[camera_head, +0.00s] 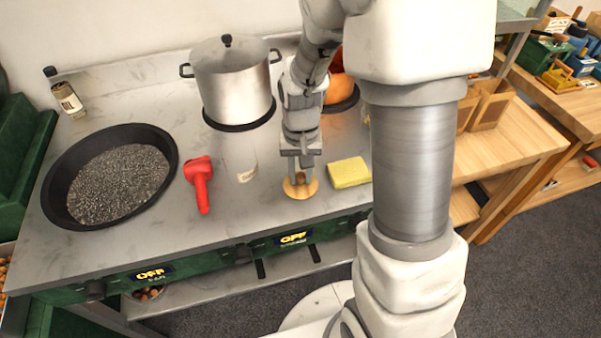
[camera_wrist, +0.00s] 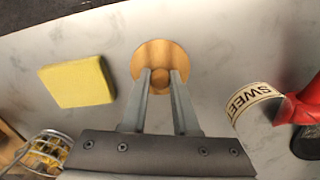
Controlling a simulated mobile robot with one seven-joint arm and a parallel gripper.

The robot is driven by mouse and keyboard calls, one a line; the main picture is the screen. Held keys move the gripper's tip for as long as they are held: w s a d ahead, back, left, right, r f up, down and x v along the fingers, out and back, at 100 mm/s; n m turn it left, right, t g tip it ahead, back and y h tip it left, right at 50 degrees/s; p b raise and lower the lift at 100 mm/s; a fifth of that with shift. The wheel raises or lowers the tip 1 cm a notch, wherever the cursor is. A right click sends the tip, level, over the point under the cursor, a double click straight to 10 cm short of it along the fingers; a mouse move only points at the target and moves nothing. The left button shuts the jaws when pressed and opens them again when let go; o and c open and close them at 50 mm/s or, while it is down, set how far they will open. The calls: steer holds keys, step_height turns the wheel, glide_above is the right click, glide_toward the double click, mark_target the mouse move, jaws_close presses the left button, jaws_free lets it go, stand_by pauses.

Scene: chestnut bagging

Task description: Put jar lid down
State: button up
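The jar lid (camera_head: 299,190) is a round wooden disc with a small knob, low over the metal counter or on it; I cannot tell which. My gripper (camera_head: 300,178) points down at it, a finger on each side of the knob. In the wrist view the lid (camera_wrist: 160,51) is beyond the fingertips, and my gripper (camera_wrist: 162,74) is closed about the knob. The glass jar (camera_head: 247,170) stands to the left of the lid, apart from it. Its "SWEE…" label (camera_wrist: 255,101) shows at the right in the wrist view.
A yellow sponge (camera_head: 349,172) lies right of the lid. A red-handled tool (camera_head: 200,182) lies left of the jar. A black pan (camera_head: 58,178) is at the left, a lidded pot (camera_head: 232,82) behind. The counter's front strip near the lid is clear.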

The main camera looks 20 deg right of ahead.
mark_target(301, 175)
steer(key=o, duration=0.3)
step_height(301, 175, up, 12)
steer(key=r+p, duration=0.1)
steer(key=p, duration=0.1)
steer(key=s+r+n+t, duration=0.1)
steer(key=s+r+t, duration=0.1)
steer(key=s+r, duration=0.1)
steer(key=s+r+n+t, duration=0.1)
steer(key=s+r, duration=0.3)
steer(key=s, duration=0.2)
steer(key=s+r+n+t, duration=0.1)
steer(key=s+r+t, duration=0.1)
steer(key=s+r, duration=0.2)
steer(key=shift+s+t, duration=0.3)
steer(key=shift+s, duration=0.25)
